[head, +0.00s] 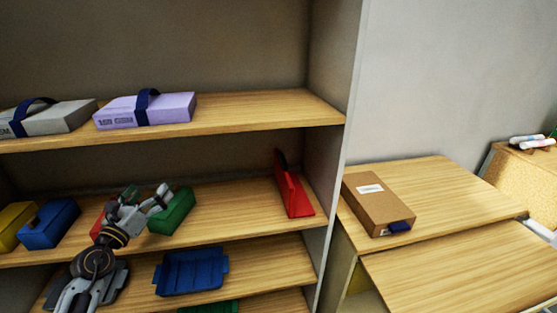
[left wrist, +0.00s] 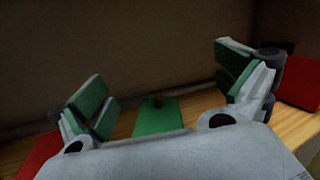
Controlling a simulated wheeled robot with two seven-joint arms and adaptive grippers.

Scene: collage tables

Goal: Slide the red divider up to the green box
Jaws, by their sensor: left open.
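The red divider (head: 293,192) stands upright near the right end of the middle shelf, apart from the green box (head: 173,212). The green box sits left of it on the same shelf, partly covered by my left gripper (head: 147,197). My left gripper is open and empty in front of the boxes. In the left wrist view the green box (left wrist: 158,117) shows between the spread fingers of my left gripper (left wrist: 166,88); contact cannot be told. A red surface at that view's right edge looks like the divider (left wrist: 301,82). My right gripper is not in view.
Left of the green box are a red box (head: 100,222), mostly hidden by my arm, a blue box (head: 48,225) and a yellow box (head: 14,224). The shelf between green box and divider is clear. A blue tray (head: 190,272) lies below; a purple case (head: 150,111) lies above.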

